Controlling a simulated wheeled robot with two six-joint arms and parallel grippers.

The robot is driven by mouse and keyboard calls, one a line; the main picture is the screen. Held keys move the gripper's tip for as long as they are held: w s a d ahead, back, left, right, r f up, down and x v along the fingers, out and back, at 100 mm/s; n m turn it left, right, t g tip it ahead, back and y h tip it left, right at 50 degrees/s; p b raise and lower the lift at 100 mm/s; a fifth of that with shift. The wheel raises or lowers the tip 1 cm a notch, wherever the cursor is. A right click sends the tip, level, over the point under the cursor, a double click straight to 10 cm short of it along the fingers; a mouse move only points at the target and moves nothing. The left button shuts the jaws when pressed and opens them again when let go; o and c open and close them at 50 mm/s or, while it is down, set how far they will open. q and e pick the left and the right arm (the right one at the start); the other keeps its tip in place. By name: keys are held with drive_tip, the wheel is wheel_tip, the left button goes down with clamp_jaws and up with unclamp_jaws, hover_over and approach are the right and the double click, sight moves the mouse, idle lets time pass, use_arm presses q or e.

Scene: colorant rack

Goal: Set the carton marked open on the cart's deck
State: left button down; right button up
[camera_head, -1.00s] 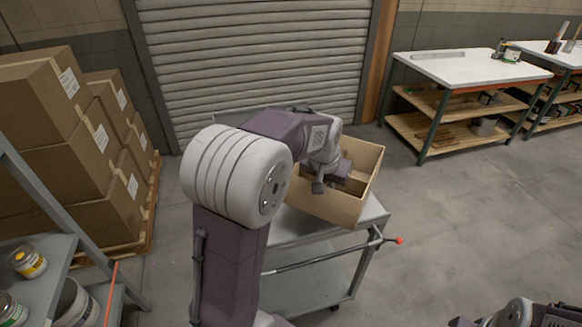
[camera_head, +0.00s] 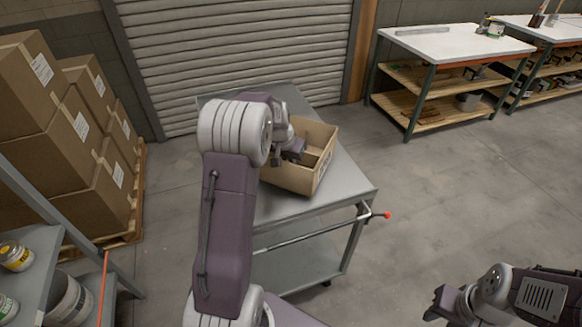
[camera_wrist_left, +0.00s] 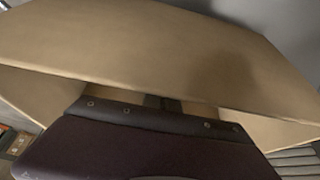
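The open-topped brown carton (camera_head: 292,178) is over the deck of the grey cart (camera_head: 350,186), slightly tilted in the head view. I cannot tell whether its bottom touches the deck. My left gripper (camera_head: 290,153) is at the carton's wall and appears shut on it; my left arm hides the carton's left part. In the left wrist view the carton's wall (camera_wrist_left: 150,45) fills the upper part, with the dark gripper body close against it and the fingertips mostly hidden. My right gripper (camera_head: 436,304) is low at the right, apart from the cart, with its jaws open and empty.
Stacked boxes (camera_head: 85,130) stand on a pallet at left, beside a shelf with cans (camera_head: 15,255). A white-topped workbench (camera_head: 450,45) is back right. Floor right of the cart is clear.

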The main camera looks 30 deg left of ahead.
use_arm(q)
wheel_tip(320, 180, down, 3)
drive_tip(key=shift+w+r, duration=0.1)
drive_tip(key=c, duration=1.6)
unclamp_jaws()
drive_tip(key=shift+f, duration=0.2)
drive_tip(key=shift+c, duration=0.2)
